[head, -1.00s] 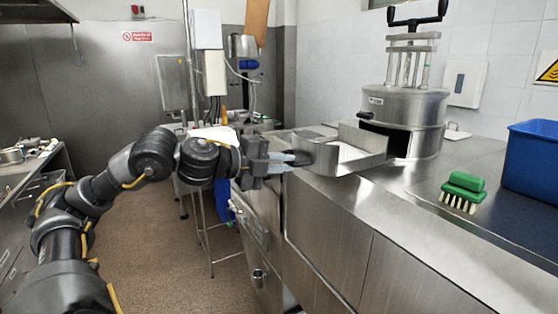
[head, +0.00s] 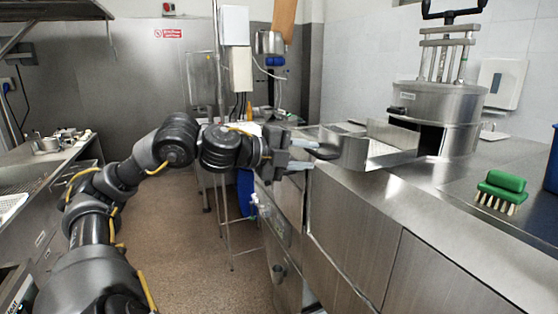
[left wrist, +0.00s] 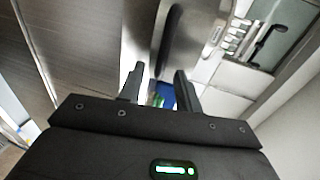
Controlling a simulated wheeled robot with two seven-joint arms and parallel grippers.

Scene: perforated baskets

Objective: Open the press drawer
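The press (head: 435,112) is a round steel drum with a black crank on top, standing on the steel counter at the right. Its drawer (head: 395,150), an open-topped steel box, sticks out to the left from a dark opening in the drum. My left gripper (head: 308,155) is at the drawer's outer left end, with its fingers spread apart. In the left wrist view my left gripper (left wrist: 160,88) shows two separate fingers with nothing clamped between them; the drawer's steel side (left wrist: 182,45) lies beyond. Whether a finger touches the drawer, I cannot tell. My right gripper is out of view.
A green brush (head: 500,188) and a blue bin (head: 551,165) are on the counter at the right. Steel cabinet fronts (head: 352,215) lie below my left gripper. A floor aisle (head: 195,225) is free at the left, beside another counter (head: 40,180).

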